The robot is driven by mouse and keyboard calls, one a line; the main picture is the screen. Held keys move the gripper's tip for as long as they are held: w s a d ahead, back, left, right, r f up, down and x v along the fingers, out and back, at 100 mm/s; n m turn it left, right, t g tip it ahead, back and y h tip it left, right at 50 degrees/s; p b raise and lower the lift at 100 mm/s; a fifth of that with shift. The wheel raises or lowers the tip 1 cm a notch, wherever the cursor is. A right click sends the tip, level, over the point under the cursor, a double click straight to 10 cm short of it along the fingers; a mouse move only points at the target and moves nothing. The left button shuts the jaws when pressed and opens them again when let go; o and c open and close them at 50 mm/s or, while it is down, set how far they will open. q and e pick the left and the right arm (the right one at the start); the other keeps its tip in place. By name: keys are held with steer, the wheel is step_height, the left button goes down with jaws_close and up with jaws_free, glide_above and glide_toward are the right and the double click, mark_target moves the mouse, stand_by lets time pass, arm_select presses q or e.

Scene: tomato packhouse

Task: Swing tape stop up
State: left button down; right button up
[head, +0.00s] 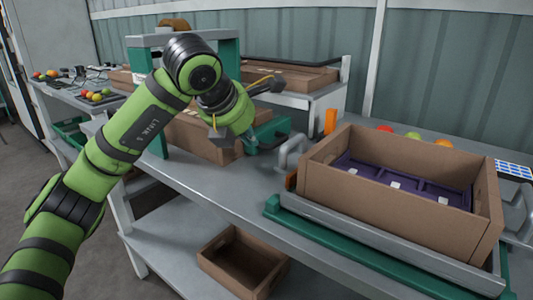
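My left arm comes in from the left, and my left gripper (236,141) hangs over the bench beside the tape machine. Its fingertips point down and look apart, with nothing seen between them. The tape machine (150,40) is a frame with a green and grey top and a brown tape roll (174,25) on it; my arm covers much of it. A grey bent bar (292,152) and an upright orange tab (331,121) stand right of the gripper. I cannot tell which part is the tape stop. My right gripper is not in view.
An open cardboard box (395,205) with a purple insert sits on the bench at right. A closed carton (195,140) lies behind my gripper. An empty box (240,262) sits on the lower shelf. The bench (225,185) is clear in front of my gripper.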

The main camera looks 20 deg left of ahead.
arm_select(q)
steer(key=b+x, duration=0.1)
steer(key=x, duration=0.8)
steer(key=shift+w+d+f, duration=0.1)
steer(key=shift+w+f, duration=0.25)
steer(key=shift+f, duration=0.05)
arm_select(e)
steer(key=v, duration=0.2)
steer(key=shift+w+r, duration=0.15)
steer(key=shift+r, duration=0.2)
arm_select(q)
steer(key=shift+r, duration=0.1)
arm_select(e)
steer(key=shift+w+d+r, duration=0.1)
